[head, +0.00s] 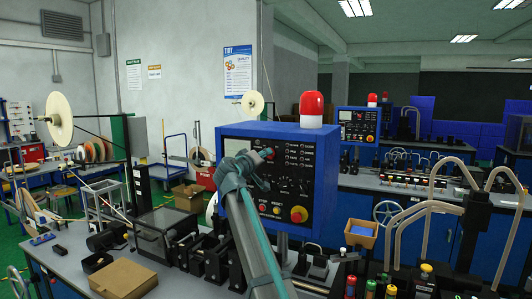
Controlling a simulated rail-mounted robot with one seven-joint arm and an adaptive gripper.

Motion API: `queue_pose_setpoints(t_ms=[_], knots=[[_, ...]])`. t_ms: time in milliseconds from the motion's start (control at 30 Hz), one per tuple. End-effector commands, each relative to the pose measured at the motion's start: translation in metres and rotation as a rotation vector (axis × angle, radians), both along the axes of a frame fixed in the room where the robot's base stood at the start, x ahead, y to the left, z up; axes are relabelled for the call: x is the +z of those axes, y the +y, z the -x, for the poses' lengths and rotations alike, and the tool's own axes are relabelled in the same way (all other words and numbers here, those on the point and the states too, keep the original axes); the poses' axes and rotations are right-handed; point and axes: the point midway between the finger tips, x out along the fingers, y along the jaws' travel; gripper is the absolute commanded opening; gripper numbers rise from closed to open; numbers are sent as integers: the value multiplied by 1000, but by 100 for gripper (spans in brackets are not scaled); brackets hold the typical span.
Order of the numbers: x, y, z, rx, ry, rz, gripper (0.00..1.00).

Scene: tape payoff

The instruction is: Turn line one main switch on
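A blue control box (324,170) with a dark front panel stands on the near bench, with a red beacon (311,108) on top. The panel carries rows of small dials or lamps (299,155) at the upper right, a red button (263,208), a yellow button (277,210) and a red mushroom button on a yellow base (298,214). My gripper (266,155) is at the panel's upper middle, close to a small red spot there. I cannot tell whether it touches. Its fingers are too small to read. The main switch cannot be made out clearly; my gripper and arm cover part of the panel.
A second blue box (358,124) with a red beacon stands on the bench behind. Bent grey tubes (430,215) rise at the right. A cardboard box (123,279) and a clear-lidded case (165,232) sit left of my arm. Colored buttons (391,291) line the front right.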

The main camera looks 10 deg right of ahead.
Motion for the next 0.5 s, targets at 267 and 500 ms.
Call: queue_pose_setpoints(t_ms=[267,500], knots=[[0,-12,-17,-1,1,0,37],[-1,-13,-18,0,0,0,37]])
